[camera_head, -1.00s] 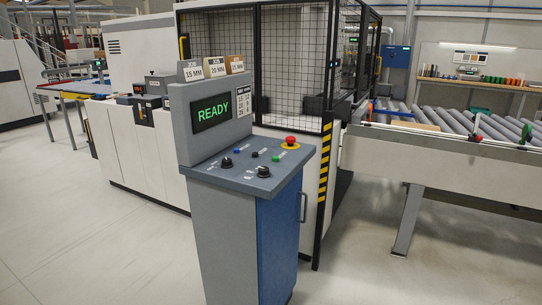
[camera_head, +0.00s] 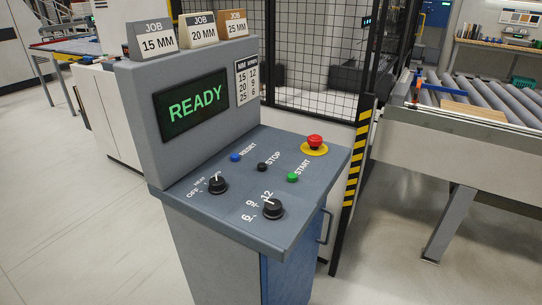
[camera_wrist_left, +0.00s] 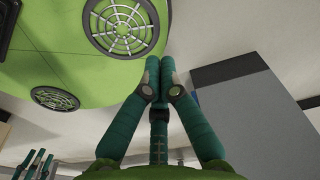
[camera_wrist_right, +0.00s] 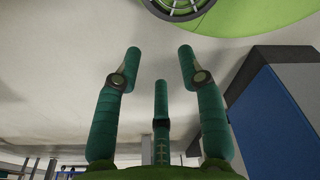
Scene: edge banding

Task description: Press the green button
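The green button (camera_head: 292,177), labelled START, sits on the sloped top of the grey control console (camera_head: 212,240) in the head view. The console's screen (camera_head: 191,105) reads READY in green. Neither gripper shows in the head view. In the left wrist view my left gripper (camera_wrist_left: 160,62) has its fingertips together, with nothing seen between them. In the right wrist view my right gripper (camera_wrist_right: 160,52) has its fingers apart and is empty. Both wrist views show the floor and part of a grey and blue cabinet, but not the button.
On the panel are a red emergency button (camera_head: 315,142) on yellow, a blue button (camera_head: 235,157), a black button (camera_head: 262,167) and two black knobs (camera_head: 273,208) (camera_head: 217,185). A striped post (camera_head: 357,150) and roller conveyor (camera_head: 480,95) stand to the right. Open floor lies left.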

